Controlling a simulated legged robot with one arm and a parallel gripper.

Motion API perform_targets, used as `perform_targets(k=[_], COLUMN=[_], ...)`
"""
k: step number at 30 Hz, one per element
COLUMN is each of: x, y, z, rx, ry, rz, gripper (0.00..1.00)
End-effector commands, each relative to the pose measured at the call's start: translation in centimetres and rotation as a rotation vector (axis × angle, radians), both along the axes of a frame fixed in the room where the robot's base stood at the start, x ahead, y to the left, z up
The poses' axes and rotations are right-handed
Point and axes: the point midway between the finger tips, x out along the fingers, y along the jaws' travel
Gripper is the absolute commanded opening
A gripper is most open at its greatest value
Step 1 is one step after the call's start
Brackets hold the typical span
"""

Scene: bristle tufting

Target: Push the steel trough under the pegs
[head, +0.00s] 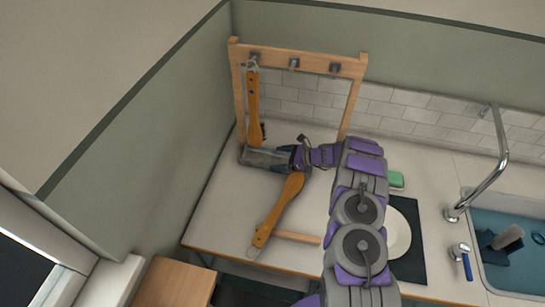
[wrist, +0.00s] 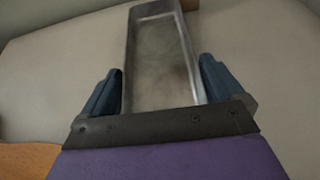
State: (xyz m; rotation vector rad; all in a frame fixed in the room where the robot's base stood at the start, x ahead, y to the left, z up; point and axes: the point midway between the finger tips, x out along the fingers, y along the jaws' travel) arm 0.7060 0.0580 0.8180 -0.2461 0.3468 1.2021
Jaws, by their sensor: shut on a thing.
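The steel trough (head: 262,158) lies on the counter near the foot of the frame's left post. In the wrist view the trough (wrist: 161,50) runs lengthwise away from me between two dark blue fingers. My gripper (head: 299,158) is shut on its near end. The wooden frame (head: 305,57) carries three dark pegs: left (head: 255,57), middle (head: 294,64) and right (head: 335,69). A wooden-handled brush (head: 253,105) hangs from the left peg, its lower end close to the trough. A second one (head: 277,212) lies on the counter in front. The middle and right pegs are bare.
A wooden bar (head: 298,238) lies near the counter's front edge. A white plate (head: 397,235) on a dark mat (head: 412,270) and a green sponge (head: 396,180) are to the right, partly behind my arm. The sink (head: 510,265) and tap (head: 487,160) are far right. A wall bounds the left.

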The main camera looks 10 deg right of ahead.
Motion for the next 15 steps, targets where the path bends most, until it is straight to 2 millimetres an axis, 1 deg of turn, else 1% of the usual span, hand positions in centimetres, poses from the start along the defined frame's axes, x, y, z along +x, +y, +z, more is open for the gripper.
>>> perform_targets(k=[1, 6, 10, 15], x=[-0.2, -0.8, -1.0, -1.1], y=[-0.6, -2.0, -2.6, -2.9], z=[-0.1, 0.0, 0.0, 0.0], rx=[-0.001, 0.007, 0.011, 0.013], ry=[0.000, 0.001, 0.001, 0.001], rz=[-0.002, 0.000, 0.001, 0.002], gripper=[0.49, 0.49, 0.49, 0.49])
